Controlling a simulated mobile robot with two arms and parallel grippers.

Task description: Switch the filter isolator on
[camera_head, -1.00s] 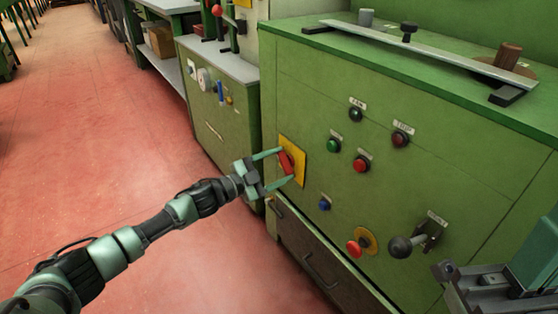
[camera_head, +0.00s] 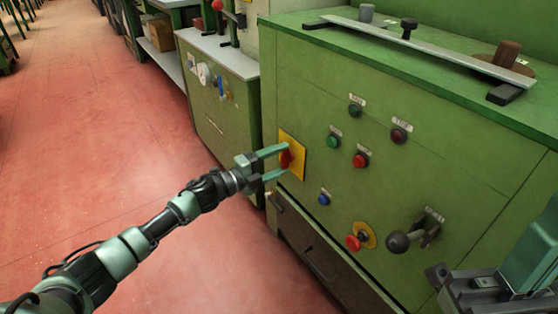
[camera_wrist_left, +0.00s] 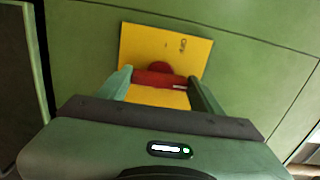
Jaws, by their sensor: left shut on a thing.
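The filter isolator appears to be the red rotary handle (camera_head: 286,159) on a yellow plate (camera_head: 298,165) at the left of the green cabinet front. My left gripper (camera_head: 282,163) is shut on this handle, one finger above and one below it in the head view. In the left wrist view the red handle (camera_wrist_left: 158,78) lies across between the two fingertips (camera_wrist_left: 160,85), over the yellow plate (camera_wrist_left: 195,48). Small dark marks show on the plate but are too blurred to read. My right gripper (camera_head: 490,285) is partly in view at the lower right, away from the isolator.
The green cabinet (camera_head: 300,95) carries several push buttons, a red knob on a yellow disc (camera_head: 355,243) and a black ball lever (camera_head: 398,242). A metal bar (camera_head: 430,45) lies on top. A smaller cabinet (camera_head: 225,115) stands behind left. The red floor left is clear.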

